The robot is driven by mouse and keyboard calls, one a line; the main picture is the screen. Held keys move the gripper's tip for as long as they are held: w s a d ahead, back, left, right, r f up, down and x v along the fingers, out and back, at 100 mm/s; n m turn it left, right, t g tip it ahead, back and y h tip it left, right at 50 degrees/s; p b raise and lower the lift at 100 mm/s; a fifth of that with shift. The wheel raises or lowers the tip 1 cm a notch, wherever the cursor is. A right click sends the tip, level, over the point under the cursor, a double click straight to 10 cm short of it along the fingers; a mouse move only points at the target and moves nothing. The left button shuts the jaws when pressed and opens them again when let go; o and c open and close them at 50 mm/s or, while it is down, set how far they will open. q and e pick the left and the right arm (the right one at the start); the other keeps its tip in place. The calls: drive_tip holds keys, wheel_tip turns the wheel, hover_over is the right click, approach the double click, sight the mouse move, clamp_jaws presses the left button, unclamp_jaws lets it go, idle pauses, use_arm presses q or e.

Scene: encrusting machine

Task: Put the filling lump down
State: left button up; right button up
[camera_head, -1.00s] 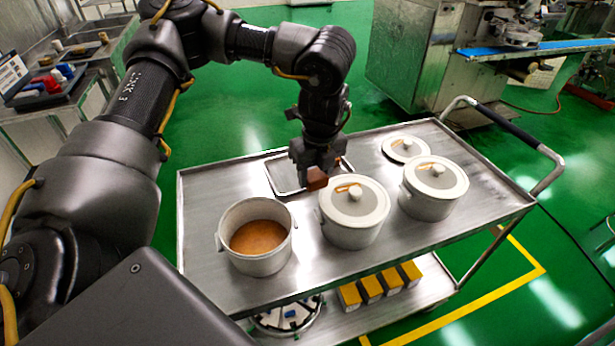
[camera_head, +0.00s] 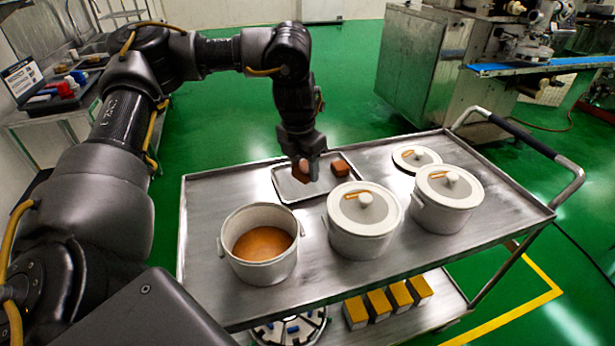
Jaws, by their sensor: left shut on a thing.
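My left gripper (camera_head: 308,165) points down over the shallow metal tray (camera_head: 286,193) on the cart. It is shut on a brown filling lump (camera_head: 299,174), which shows at the left of the fingers. A pale pinkish rounded spot shows just above this lump; I cannot tell what it is. A second brown lump (camera_head: 340,168) lies at the tray's right end, right of the gripper and apart from it. Whether the held lump touches the tray is hard to tell. My right gripper is not in view.
On the steel cart (camera_head: 217,196) stand an open pot (camera_head: 232,259) with orange-brown contents and two lidded pots (camera_head: 362,232) (camera_head: 446,200). A loose lid (camera_head: 416,158) lies at the back. Yellow-topped boxes (camera_head: 379,304) sit on the lower shelf. The cart's left rear corner is clear.

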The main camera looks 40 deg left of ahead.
use_arm(q)
drive_tip(key=w+a+f, duration=0.3)
drive_tip(key=w+a, duration=0.2)
drive_tip(key=b, duration=0.1)
hover_over(299, 182)
drive_tip(key=s, duration=0.1)
drive_tip(key=f, duration=0.5)
drive_tip(key=shift+d+f, duration=0.15)
drive_tip(key=shift+d, duration=0.25)
drive_tip(key=shift+w+a+f, duration=0.2)
drive_tip(key=shift+f, duration=0.05)
drive_tip(key=shift+a+f, duration=0.15)
drive_tip(key=shift+f, duration=0.25)
wheel_tip(299, 182, down, 2)
drive_tip(key=shift+w+f, duration=0.1)
drive_tip(key=shift+f+p, duration=0.3)
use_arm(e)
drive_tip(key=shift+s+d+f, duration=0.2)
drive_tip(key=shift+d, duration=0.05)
use_arm(q)
drive_tip(key=shift+f, duration=0.1)
